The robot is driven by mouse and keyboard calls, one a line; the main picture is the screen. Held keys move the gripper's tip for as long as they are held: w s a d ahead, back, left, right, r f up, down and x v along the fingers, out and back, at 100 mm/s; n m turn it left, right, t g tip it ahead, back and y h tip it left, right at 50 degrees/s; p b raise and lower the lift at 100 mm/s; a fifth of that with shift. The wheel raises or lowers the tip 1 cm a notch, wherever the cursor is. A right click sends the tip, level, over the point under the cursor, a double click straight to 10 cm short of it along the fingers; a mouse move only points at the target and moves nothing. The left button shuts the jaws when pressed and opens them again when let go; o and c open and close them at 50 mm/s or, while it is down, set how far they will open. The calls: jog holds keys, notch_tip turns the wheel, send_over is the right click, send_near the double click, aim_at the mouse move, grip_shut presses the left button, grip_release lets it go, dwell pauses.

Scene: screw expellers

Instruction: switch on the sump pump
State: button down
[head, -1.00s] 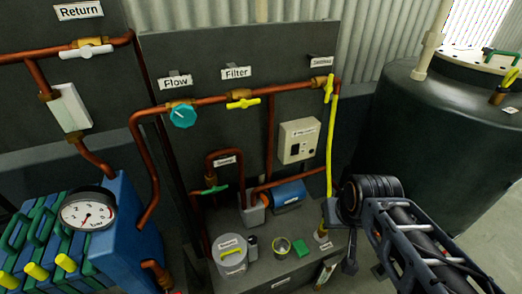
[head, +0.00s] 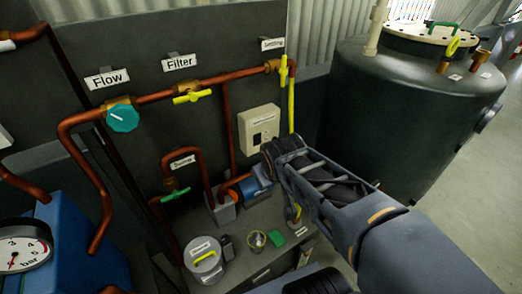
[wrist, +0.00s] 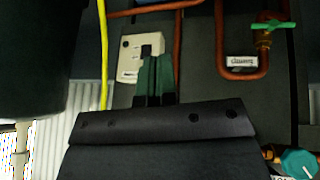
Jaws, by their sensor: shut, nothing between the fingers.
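A cream switch box (head: 258,127) with a dark rocker and a small label too small to read is mounted on the dark panel. In the wrist view the box (wrist: 127,62) appears upside down, partly hidden behind my gripper (wrist: 152,58). My gripper's green fingers are together and empty, pointing at the box; I cannot tell whether they touch it. In the head view my arm's end is just below and right of the box, and the fingers are not clear there. A blue pump motor (head: 256,186) sits below the box, partly hidden by my arm.
Copper pipes (head: 160,97) with a yellow valve handle (head: 194,97) and a teal knob (head: 123,118) run across the panel. A yellow hose (head: 291,105) hangs right of the box. A lidded pot (head: 203,258) stands on the bench. A large dark tank (head: 405,110) is at the right.

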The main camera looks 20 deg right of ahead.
aim_at(258, 143)
jog(key=w+d+f+n+t+y+b, duration=0.2)
jog(key=w+d+f+n+t+b, duration=0.3)
jog(key=w+f+n+b, duration=0.3)
jog(key=w+d+f+n+t+y+b, duration=0.2)
jog(key=w+d+f+n+t+b, duration=0.3)
jog(key=w+d+f+n+b, duration=0.3)
jog(key=w+f+n+b, duration=0.1)
jog(key=w+n+b, duration=0.1)
jog(key=w, duration=0.1)
jog(key=shift+d+f+n, duration=0.15)
jog(key=shift+f+n, duration=0.15)
jog(key=shift+n, duration=0.1)
jog(key=shift+w, duration=0.1)
jog(key=x, duration=0.9)
jog(key=b+x, duration=0.1)
jog(key=x, duration=0.4)
jog(key=shift+r, duration=0.35)
